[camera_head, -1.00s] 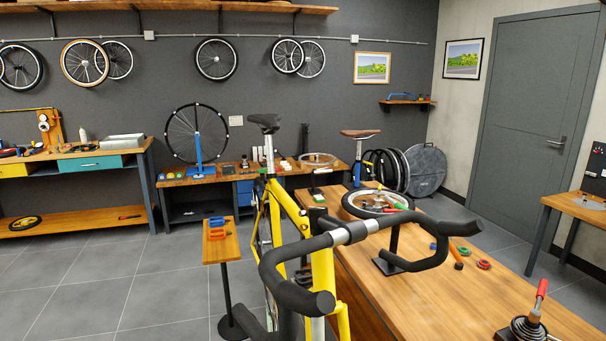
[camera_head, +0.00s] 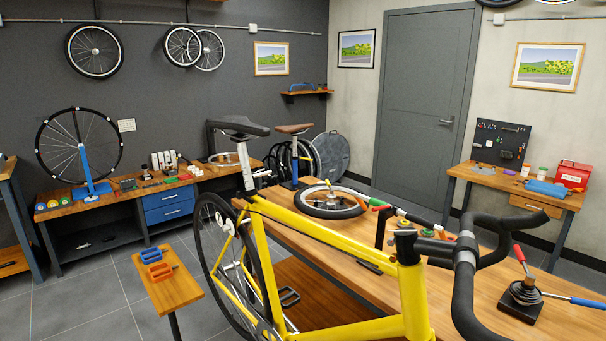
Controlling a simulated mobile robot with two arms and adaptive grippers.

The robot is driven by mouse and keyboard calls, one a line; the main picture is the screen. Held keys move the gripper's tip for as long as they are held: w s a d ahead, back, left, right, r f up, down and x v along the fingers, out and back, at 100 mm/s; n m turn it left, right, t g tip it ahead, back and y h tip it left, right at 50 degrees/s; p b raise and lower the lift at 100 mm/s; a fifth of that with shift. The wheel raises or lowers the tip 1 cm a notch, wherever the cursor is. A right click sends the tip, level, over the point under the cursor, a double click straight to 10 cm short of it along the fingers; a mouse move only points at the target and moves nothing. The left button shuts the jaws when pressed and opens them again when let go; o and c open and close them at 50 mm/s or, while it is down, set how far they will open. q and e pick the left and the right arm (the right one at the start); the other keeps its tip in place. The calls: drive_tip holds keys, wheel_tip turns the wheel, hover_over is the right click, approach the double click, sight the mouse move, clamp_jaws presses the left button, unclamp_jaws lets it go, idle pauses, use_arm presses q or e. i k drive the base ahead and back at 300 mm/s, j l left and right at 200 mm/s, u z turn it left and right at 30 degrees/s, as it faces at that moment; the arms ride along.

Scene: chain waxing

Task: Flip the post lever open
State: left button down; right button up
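No part labelled as the post lever can be singled out with certainty. A black device with a ribbed boot (camera_head: 524,293) stands on the workbench at the right. A red-gripped lever (camera_head: 519,253) rises from it, tilted, and a blue-gripped bar (camera_head: 588,303) extends to the right. A dark upright post (camera_head: 381,228) stands on the bench near the middle, with coloured handles (camera_head: 380,203) close to its top. The yellow bike (camera_head: 413,295) is in front, with its black saddle (camera_head: 238,127) on a silver seat post (camera_head: 246,168). Neither gripper is in view.
The wooden workbench (camera_head: 335,248) runs behind the bike and carries a wheel (camera_head: 331,201). The black handlebar (camera_head: 465,300) partly blocks the bench. A side table (camera_head: 500,184) stands by the right wall. Floor at left is clear.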

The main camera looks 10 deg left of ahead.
sight(245, 198)
drive_tip(key=i+j+z, duration=0.1)
drive_tip(key=j+z, duration=0.3)
drive_tip(key=j, duration=0.2)
drive_tip(key=j+z, duration=0.4)
drive_tip(key=j, duration=0.2)
drive_tip(key=j+z, duration=0.4)
drive_tip(key=j, duration=0.2)
